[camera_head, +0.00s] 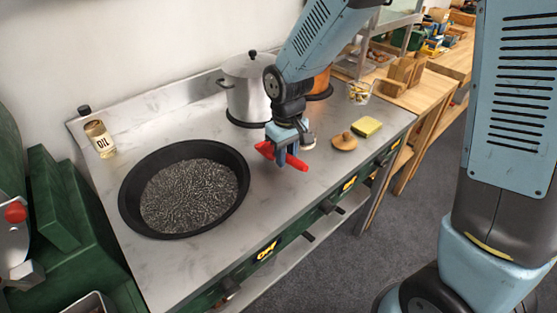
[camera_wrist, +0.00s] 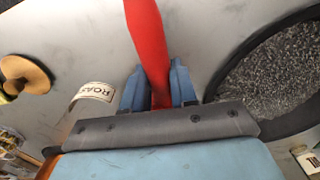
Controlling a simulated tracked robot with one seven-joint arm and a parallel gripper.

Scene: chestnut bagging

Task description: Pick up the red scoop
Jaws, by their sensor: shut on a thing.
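The red scoop (camera_head: 296,162) is in my gripper (camera_head: 287,158) above the steel counter, right of the black pan. In the wrist view the red scoop (camera_wrist: 148,40) runs up between the two blue fingers of my gripper (camera_wrist: 160,88), which are shut on it. Part of the scoop is hidden behind the fingers and the gripper body. I cannot tell whether the scoop touches the counter.
A wide black pan (camera_head: 130,205) of dark grains stands left of my gripper. A steel pot (camera_head: 246,90) stands behind. An oil jar (camera_head: 100,139) stands at the far left.

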